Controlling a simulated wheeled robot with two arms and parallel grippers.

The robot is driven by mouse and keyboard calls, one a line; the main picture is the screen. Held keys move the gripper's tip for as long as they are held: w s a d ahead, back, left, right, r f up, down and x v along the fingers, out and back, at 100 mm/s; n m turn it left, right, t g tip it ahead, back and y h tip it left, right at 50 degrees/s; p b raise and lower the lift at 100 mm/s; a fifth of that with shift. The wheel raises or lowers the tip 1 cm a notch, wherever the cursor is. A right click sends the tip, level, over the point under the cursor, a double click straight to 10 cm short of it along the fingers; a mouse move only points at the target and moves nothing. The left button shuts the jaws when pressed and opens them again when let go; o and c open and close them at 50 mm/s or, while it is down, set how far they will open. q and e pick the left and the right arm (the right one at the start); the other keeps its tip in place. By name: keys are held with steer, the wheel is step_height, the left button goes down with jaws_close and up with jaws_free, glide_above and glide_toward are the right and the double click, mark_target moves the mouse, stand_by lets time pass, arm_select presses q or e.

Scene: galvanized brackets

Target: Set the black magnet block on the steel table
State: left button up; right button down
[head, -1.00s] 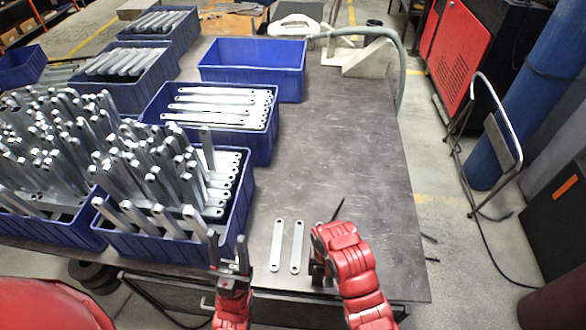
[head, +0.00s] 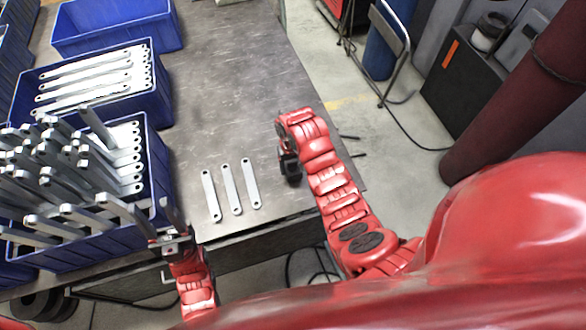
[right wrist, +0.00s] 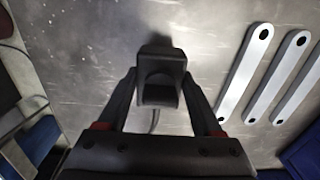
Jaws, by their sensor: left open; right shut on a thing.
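The black magnet block (right wrist: 157,75) shows in the right wrist view between the two fingers of my right gripper (right wrist: 160,92), which is shut on it. In the head view my right gripper (head: 290,165) is over the right part of the steel table (head: 235,75), and the dark block there is mostly hidden by the wrist. I cannot tell whether the block touches the tabletop. My left gripper (head: 173,222) is open and empty at the table's front edge, beside the near blue bin.
Three flat galvanized brackets (head: 231,190) lie side by side on the table, left of my right gripper. Blue bins (head: 163,165) with brackets fill the left side. An empty blue bin (head: 118,40) stands at the back. The table's middle is bare.

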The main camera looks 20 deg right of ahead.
mark_target(293, 171)
steer(key=shift+w+d, duration=0.2)
steer(key=shift+f+p, duration=0.55)
steer(key=shift+f, duration=0.05)
steer(key=shift+f+p, duration=0.4)
steer(key=shift+f, duration=0.8)
steer(key=shift+c, duration=0.2)
jaws_free()
steer(key=shift+f, duration=0.1)
